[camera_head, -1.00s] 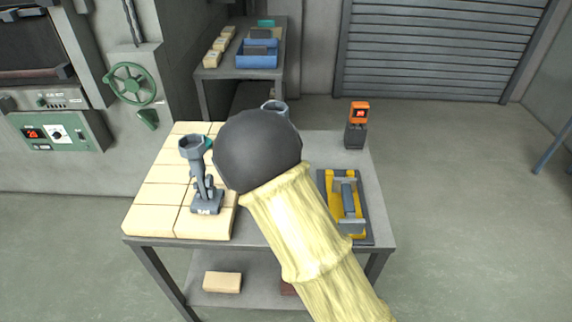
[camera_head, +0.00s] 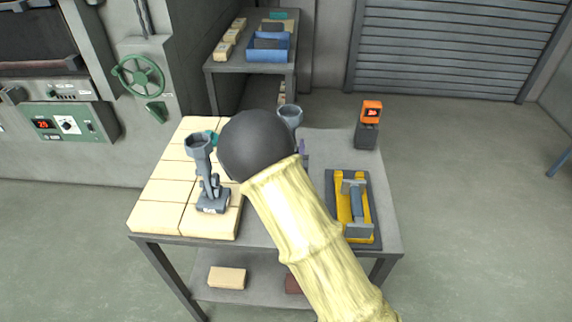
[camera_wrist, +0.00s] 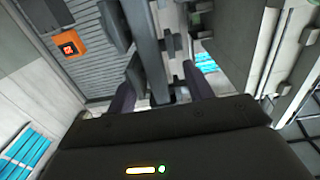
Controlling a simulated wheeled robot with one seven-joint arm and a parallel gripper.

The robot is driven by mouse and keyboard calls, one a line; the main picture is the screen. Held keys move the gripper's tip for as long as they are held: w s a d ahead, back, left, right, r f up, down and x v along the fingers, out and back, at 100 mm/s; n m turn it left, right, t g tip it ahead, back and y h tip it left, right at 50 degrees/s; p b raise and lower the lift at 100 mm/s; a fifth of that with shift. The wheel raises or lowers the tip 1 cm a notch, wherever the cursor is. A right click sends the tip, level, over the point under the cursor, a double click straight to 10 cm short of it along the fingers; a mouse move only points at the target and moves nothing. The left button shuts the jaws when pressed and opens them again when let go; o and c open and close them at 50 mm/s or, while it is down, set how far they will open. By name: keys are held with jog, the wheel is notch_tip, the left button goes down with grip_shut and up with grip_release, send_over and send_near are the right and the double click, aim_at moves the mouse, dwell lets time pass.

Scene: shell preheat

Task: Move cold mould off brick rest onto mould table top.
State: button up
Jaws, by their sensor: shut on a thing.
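A grey mould with a cup-shaped top (camera_head: 289,114) shows just right of the dark ball of my arm. Its lower part is hidden behind my arm. My gripper (camera_wrist: 162,92) is shut on this mould (camera_wrist: 148,45), which stands between the dark fingers in the wrist view. A purple finger edge shows beside it in the head view. Another grey mould (camera_head: 212,200) with a labelled base stands upright on the pale brick rest (camera_head: 160,207), left of my arm. The mould table top (camera_head: 385,190) is grey, with bare room on its right side.
An orange display (camera_head: 371,112) stands at the back right. A back bench (camera_head: 222,68) holds bricks and a blue bin (camera_head: 268,52). Loose bricks lie on the lower shelf.

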jog(key=shift+s+a+f, duration=0.1)
jog(key=shift+a+f, duration=0.2)
jog(key=shift+f, duration=0.2)
jog(key=shift+s+a+f, duration=0.1)
jog(key=shift+a+f, duration=0.15)
jog(key=shift+f, duration=0.2)
jog(key=shift+w+f, duration=0.1)
jog(key=shift+w, duration=0.05)
